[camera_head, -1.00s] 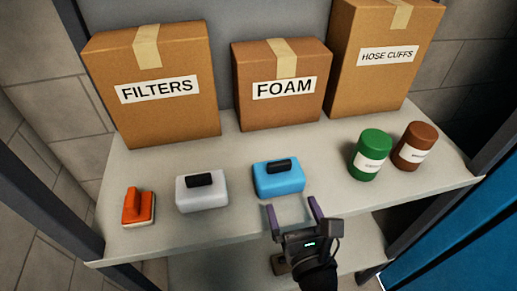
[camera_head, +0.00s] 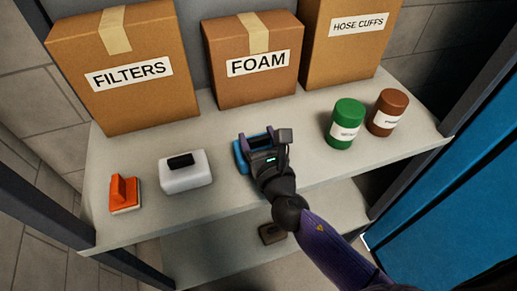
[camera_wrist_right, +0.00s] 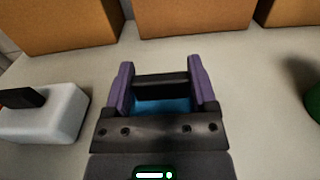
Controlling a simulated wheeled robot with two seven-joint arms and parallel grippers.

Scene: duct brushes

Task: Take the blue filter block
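The blue filter block (camera_head: 239,157) rests on the shelf, mostly hidden behind my right gripper in the head view. In the right wrist view its black handle (camera_wrist_right: 161,86) spans the gap between my purple fingers, with some blue (camera_wrist_right: 162,106) just below it. My right gripper (camera_head: 257,139) is at the block, its fingers apart on either side of the handle. I cannot tell whether they press on it. My left gripper is not in view.
A white block (camera_head: 186,173) and an orange brush (camera_head: 123,193) stand to the left. Green (camera_head: 344,124) and brown (camera_head: 387,112) canisters stand to the right. Cartons marked FILTERS (camera_head: 125,95), FOAM (camera_head: 253,85) and HOSE CUFFS (camera_head: 350,55) line the back.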

